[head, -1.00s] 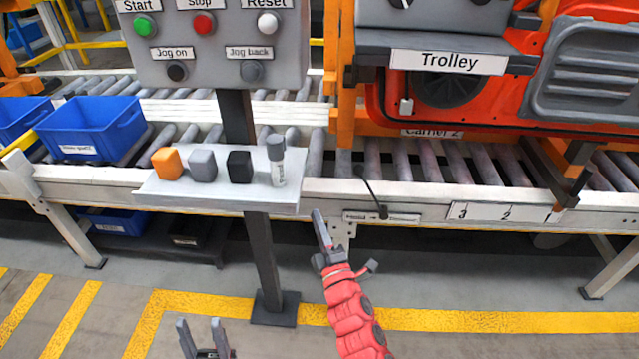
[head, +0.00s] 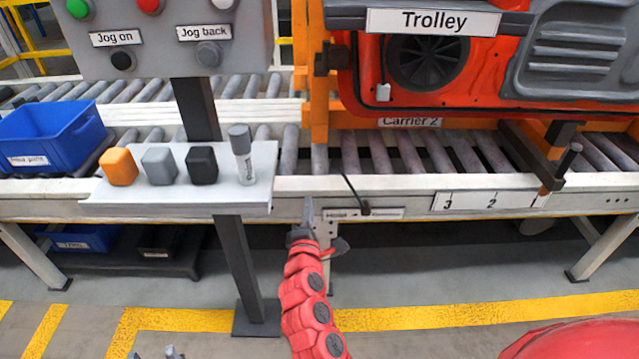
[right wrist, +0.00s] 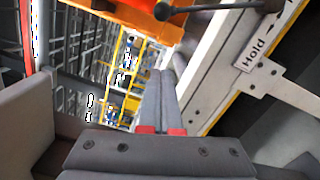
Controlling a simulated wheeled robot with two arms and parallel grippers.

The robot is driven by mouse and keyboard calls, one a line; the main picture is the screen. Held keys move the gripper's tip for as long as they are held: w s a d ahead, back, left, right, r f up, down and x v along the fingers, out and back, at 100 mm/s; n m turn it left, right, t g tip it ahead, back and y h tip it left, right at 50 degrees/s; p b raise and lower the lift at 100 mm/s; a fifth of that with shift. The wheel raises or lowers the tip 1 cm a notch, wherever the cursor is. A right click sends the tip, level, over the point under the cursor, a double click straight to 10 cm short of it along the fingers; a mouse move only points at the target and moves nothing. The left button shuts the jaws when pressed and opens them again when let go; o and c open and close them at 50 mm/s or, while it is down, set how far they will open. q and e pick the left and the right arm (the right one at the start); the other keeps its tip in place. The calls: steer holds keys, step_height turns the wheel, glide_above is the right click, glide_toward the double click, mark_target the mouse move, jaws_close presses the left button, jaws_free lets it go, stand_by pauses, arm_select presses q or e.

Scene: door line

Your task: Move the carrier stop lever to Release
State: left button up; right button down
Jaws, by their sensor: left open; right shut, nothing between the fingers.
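The carrier stop lever (head: 354,193) is a thin dark rod on the front rail of the conveyor, ending low in a dark knob. Its knob hangs in front of a narrow label plate (head: 390,214), whose text is too small to read there. In the right wrist view the lever's ball knob (right wrist: 162,11) is at the top, and the word Hold shows on the plate (right wrist: 252,55). The word Release is not legible. My right gripper (head: 308,204) is shut and empty, left of the knob and apart from it. My left gripper (head: 157,353) is open at the bottom edge, mostly cut off.
A shelf (head: 120,203) with several small blocks and a marker-like cylinder is left of my right gripper, under a button panel (head: 160,60). An orange carrier (head: 318,110) with a red door (head: 370,95) stands above the rollers. A dark stop arm (head: 530,155) is at right.

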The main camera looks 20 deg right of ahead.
steer(key=w+d+r, duration=0.1)
steer(key=w+d, duration=0.6)
steer(key=w, duration=0.2)
steer(key=shift+s+r, duration=0.1)
steer(key=shift+r, duration=0.1)
steer(key=s+d+r+m+p, duration=0.1)
steer(key=s+d+m+p, duration=0.1)
steer(key=d+m+p, duration=0.3)
steer(key=s+d+r+m+p, duration=0.1)
steer(key=s+d+m+p, duration=0.2)
steer(key=d, duration=1.1)
steer(key=m+p, duration=0.2)
steer(key=p, duration=0.2)
steer(key=shift+s+d+r+g, duration=0.25)
steer(key=shift+s+r+g, duration=0.05)
steer(key=shift+d+f, duration=0.1)
